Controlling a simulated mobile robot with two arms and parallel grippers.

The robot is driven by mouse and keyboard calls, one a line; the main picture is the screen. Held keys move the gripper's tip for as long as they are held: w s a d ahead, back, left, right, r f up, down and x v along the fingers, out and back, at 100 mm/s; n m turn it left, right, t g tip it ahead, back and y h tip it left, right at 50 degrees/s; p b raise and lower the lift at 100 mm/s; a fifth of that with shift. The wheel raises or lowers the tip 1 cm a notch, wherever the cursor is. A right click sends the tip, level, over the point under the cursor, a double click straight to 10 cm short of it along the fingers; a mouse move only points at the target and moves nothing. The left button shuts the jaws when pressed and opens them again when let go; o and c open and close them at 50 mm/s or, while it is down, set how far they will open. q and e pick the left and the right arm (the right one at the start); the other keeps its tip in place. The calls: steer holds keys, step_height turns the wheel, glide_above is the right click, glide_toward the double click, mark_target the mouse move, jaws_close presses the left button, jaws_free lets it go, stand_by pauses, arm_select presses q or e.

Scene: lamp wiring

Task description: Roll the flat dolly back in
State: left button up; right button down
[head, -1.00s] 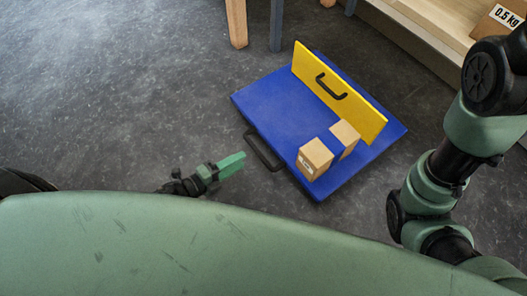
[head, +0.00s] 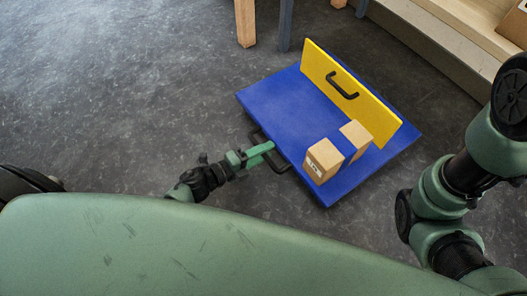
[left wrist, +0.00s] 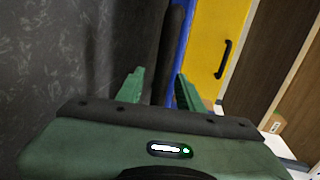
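The flat dolly (head: 285,105) is a blue deck on the floor with a black handle (head: 283,167) on its near edge. My left gripper (head: 268,149) is at this handle. In the left wrist view its green fingers (left wrist: 158,88) are apart, with the dark handle bar (left wrist: 172,45) in line with the gap between them. The blue deck edge (left wrist: 184,45) shows just beyond. I cannot tell whether a finger touches the bar. My right arm shows at the right of the head view, but its gripper is out of frame.
A yellow panel (head: 375,108) with a black grip stands on the deck. Table legs (head: 245,22) and a wooden shelf (head: 450,50) stand behind. Floor left of the dolly is clear.

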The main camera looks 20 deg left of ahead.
arm_select(q)
jaws_close()
steer(key=shift+a, duration=0.1)
stand_by(1.2)
